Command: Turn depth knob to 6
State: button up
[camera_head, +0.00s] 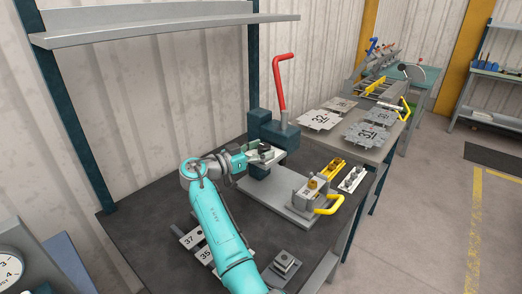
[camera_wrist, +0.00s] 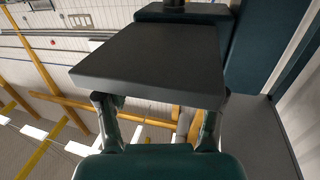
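My gripper (camera_head: 268,152) is beside the dark teal press with the red lever, over the left bench. In the wrist view its two fingers (camera_wrist: 157,118) stand apart. A flat dark grey block (camera_wrist: 150,62) covers the view just beyond them and hides the fingertips, so contact cannot be told. A round white dial (camera_head: 9,268) with numbers, 3 and 4 among them, is cut off at the lower left edge of the head view. Whether it belongs to the depth knob cannot be told. No pointer set to 6 is readable.
The red lever (camera_head: 280,85) rises behind the gripper. A fixture with a yellow handle (camera_head: 329,206) stands to the right. Numbered plates (camera_head: 190,239) lie at the bench front, others (camera_head: 320,119) on the far bench. A shelf (camera_head: 160,29) hangs above. The right floor is clear.

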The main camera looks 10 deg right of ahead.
jog(key=v, duration=1.2)
